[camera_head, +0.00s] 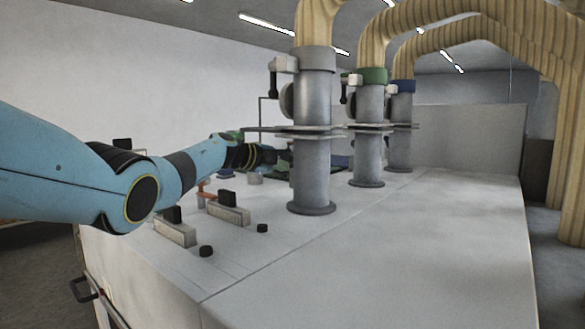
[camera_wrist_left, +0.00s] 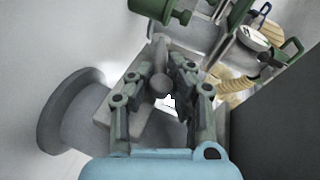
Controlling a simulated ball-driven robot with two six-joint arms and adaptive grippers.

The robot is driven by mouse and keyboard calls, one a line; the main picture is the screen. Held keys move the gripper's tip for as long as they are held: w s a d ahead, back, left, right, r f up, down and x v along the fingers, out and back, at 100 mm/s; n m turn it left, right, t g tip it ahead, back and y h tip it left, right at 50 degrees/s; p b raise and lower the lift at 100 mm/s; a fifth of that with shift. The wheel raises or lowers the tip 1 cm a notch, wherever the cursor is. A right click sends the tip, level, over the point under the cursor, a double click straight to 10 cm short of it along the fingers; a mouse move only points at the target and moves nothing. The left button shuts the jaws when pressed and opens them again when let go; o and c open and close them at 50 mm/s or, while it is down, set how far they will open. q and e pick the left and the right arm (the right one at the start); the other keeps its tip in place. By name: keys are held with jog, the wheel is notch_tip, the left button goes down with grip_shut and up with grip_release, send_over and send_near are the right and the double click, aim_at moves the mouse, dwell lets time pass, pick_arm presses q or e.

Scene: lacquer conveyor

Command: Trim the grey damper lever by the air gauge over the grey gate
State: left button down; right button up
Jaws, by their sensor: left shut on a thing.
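The grey-collared duct (camera_head: 312,95) stands nearest in the head view, with the flat grey gate plates (camera_head: 300,131) across its middle. A round disc (camera_head: 287,100), probably the air gauge seen edge-on, sits on its left side above the gate; its dial face is not visible. My left gripper (camera_head: 277,157) is low beside this duct and partly hidden. In the left wrist view, my left gripper's fingers (camera_wrist_left: 165,62) are closed around a grey round-ended lever (camera_wrist_left: 160,83). The lever's base is unclear. My right gripper is not in view.
Green-collared (camera_head: 369,110) and blue-collared (camera_head: 402,110) ducts stand farther back. Two white blocks with black knobs (camera_head: 228,211) and two small black knobs (camera_head: 206,251) are in front. The right side of the white top (camera_head: 440,225) is clear.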

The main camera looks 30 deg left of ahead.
pick_arm(q)
jog(key=shift+w+r+g, duration=0.15)
jog(key=shift+r+g, duration=0.25)
jog(key=shift+g, duration=0.2)
jog(key=c, duration=1.3)
grip_release()
jog(key=shift+a, duration=0.1)
jog(key=shift+s+a+r, duration=0.2)
jog(key=shift+s+a, duration=0.05)
jog(key=shift+s, duration=0.35)
jog(key=v, duration=1)
jog(key=shift+s+d+r, duration=0.1)
jog(key=shift+s+r, duration=0.1)
jog(key=shift+s, duration=0.15)
